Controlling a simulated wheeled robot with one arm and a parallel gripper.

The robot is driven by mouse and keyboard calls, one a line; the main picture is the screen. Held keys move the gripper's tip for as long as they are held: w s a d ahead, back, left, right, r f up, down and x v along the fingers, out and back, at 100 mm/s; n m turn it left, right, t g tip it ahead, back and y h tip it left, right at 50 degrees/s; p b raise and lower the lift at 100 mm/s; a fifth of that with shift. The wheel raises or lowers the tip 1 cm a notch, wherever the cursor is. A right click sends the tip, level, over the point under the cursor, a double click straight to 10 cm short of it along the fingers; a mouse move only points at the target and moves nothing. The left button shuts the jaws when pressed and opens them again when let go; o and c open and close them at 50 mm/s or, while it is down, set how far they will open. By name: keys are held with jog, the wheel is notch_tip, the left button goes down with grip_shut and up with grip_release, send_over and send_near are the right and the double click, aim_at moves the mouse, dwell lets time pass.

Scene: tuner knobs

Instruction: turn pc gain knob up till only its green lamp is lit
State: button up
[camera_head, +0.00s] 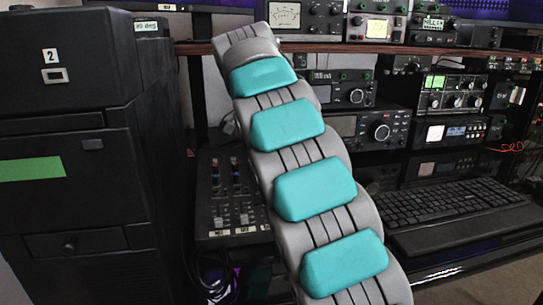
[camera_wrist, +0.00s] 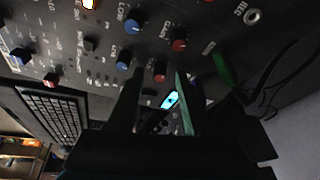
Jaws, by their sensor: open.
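My gripper (camera_wrist: 161,73) is open in the wrist view, its two dark fingers reaching toward a dark panel (camera_wrist: 215,20) of knobs. A red knob (camera_wrist: 160,72) shows between the fingertips; I cannot tell whether they touch it. A second red knob (camera_wrist: 179,45) sits above it, near the word GAIN. Blue knobs (camera_wrist: 132,25) marked LOW are to the left. I cannot read which one is the pc gain knob. An orange-white lamp (camera_wrist: 90,4) is lit at the top edge. No lit green lamp can be made out on the panel. The head view does not show my gripper.
A cyan glow (camera_wrist: 169,100) shows between the fingers. A green object (camera_wrist: 222,68) and dark cables are at the right. In the head view, a black tower (camera_head: 60,120) stands left, a fader panel (camera_head: 233,195) beside my arm, a keyboard (camera_head: 450,200) and radios (camera_head: 370,130) right.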

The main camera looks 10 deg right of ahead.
jog(key=shift+r, duration=0.5)
notch_tip(320, 180, up, 3)
jog(key=shift+a+p, duration=0.1)
jog(key=shift+p, duration=1.15)
jog(key=s+b, duration=0.3)
jog(key=s, duration=1.3)
jog(key=shift+r+b, duration=0.3)
jog(key=shift+r, duration=0.15)
jog(key=shift+d, duration=0.2)
